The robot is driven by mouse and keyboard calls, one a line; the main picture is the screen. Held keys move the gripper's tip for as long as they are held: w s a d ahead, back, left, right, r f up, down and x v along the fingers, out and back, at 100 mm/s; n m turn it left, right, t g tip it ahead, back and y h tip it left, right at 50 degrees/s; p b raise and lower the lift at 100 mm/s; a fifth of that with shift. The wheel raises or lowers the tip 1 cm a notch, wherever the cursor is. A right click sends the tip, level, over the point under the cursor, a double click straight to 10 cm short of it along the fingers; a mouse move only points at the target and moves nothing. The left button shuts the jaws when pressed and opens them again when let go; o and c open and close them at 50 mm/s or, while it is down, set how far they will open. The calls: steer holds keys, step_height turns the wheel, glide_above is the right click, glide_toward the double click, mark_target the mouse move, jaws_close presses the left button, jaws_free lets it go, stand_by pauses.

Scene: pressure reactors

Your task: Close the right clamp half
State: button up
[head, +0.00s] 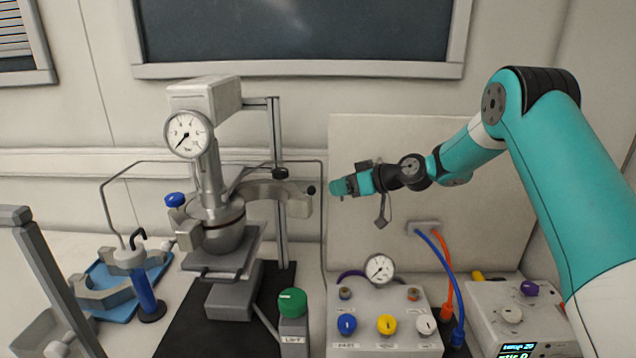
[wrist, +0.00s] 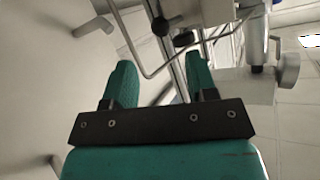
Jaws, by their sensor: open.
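The right clamp half (head: 290,197) is a grey curved piece at the right of the reactor vessel (head: 225,238) in the head view. It stands swung out, its free end away from the vessel, with a small black knob (head: 311,190) beside that end. My gripper (head: 338,188) is just right of this end, with a small gap between them, and points left. In the wrist view my gripper (wrist: 162,82) shows two green fingers spread apart with nothing held. A black knob (wrist: 185,39) and thin rods show beyond the fingertips. The clamp is hard to make out there.
A blue tray (head: 158,268) with a grey curved part (head: 103,293) lies at the left. A control box (head: 385,335) with knobs and a gauge stands below my gripper. A steel post (head: 279,230) and thin tubing are close behind the clamp. A green-capped block (head: 292,303) stands in front.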

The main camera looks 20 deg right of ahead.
mark_target(315, 190)
steer(key=p+x, duration=0.2)
steer(key=x, duration=0.5)
steer(key=shift+w+a+f, duration=0.2)
steer(key=shift+a, duration=0.05)
jaws_close()
